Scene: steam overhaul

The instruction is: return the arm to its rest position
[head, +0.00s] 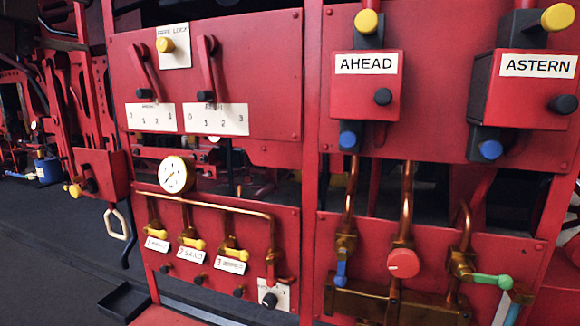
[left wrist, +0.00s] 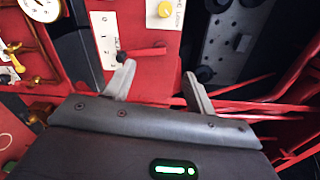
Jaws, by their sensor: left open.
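My left gripper (left wrist: 159,72) shows in the left wrist view with its two grey fingers spread apart and nothing between them. Beyond the left finger is a red lever (left wrist: 145,52) with a black knob, beside a white numbered scale plate (left wrist: 106,38). I cannot tell whether the finger touches the lever. Neither gripper nor arm shows in the head view, and the right gripper is in no view.
The head view shows a red upper panel with two levers (head: 147,68) (head: 209,68) and a yellow knob (head: 166,45). A gauge (head: 173,175) and copper pipes (head: 215,204) with several valves sit below. The AHEAD box (head: 366,90) and ASTERN box (head: 530,92) stick out at right. Dark floor (head: 45,250) is clear at left.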

